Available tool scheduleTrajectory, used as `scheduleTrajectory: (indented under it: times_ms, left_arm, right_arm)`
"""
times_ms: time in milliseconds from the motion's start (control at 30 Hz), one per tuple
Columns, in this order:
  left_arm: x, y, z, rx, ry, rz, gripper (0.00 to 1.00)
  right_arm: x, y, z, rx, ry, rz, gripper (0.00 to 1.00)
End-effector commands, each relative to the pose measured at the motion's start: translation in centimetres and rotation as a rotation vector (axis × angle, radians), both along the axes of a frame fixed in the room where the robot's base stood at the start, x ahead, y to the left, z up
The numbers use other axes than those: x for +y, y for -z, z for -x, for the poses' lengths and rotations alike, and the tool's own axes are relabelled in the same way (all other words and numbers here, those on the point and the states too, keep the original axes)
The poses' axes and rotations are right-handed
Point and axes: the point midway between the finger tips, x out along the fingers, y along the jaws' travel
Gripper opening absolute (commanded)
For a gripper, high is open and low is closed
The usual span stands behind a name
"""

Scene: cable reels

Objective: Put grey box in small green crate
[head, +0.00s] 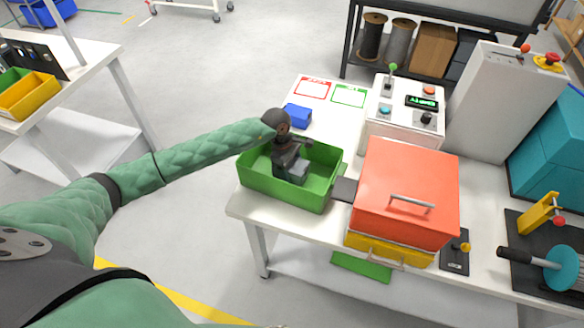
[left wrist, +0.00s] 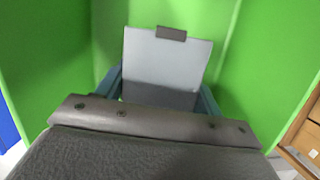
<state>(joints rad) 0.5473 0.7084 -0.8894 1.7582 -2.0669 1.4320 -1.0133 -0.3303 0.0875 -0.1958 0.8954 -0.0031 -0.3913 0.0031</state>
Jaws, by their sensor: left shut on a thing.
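The small green crate (head: 318,192) stands on the white table in the head view. Its green walls (left wrist: 45,70) fill most of the left wrist view. My left gripper (head: 291,170) reaches down inside the crate and is shut on the grey box (head: 297,170). In the left wrist view the grey box (left wrist: 165,62) shows a light grey face with a dark tab at its top, between the teal fingers of my left gripper (left wrist: 160,88). Whether the box touches the crate floor I cannot tell. My right gripper is not in view.
A blue box (head: 297,115) sits behind the crate, near red and green outlined labels. A red-lidded box (head: 408,185) on a yellow base stands right of the crate. A white control box (head: 404,112) with buttons is behind it.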

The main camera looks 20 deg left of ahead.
Motion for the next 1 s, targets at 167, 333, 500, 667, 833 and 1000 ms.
scheduleTrajectory:
  times_ms: [167,333,500,667,833,1000]
  left_arm:
    - [0.0,1.2,0.0,0.000,-0.001,0.001,0.40]
    - [0.0,1.4,0.0,-0.001,0.000,0.000,0.40]
    - [0.0,1.5,0.0,-0.001,0.000,0.000,0.40]
    - [0.0,1.6,0.0,-0.001,0.000,0.000,0.40]
    - [0.0,1.6,0.0,-0.001,0.000,0.000,0.82]
    - [0.0,1.6,0.0,-0.001,0.000,0.000,0.89]
  right_arm:
    - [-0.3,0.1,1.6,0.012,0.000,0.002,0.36]
    - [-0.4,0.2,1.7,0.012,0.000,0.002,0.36]
    - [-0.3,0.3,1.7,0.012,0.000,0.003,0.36]
    - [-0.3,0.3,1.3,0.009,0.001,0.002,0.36]
    - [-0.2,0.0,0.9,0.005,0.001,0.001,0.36]
    - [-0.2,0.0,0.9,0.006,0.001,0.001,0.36]
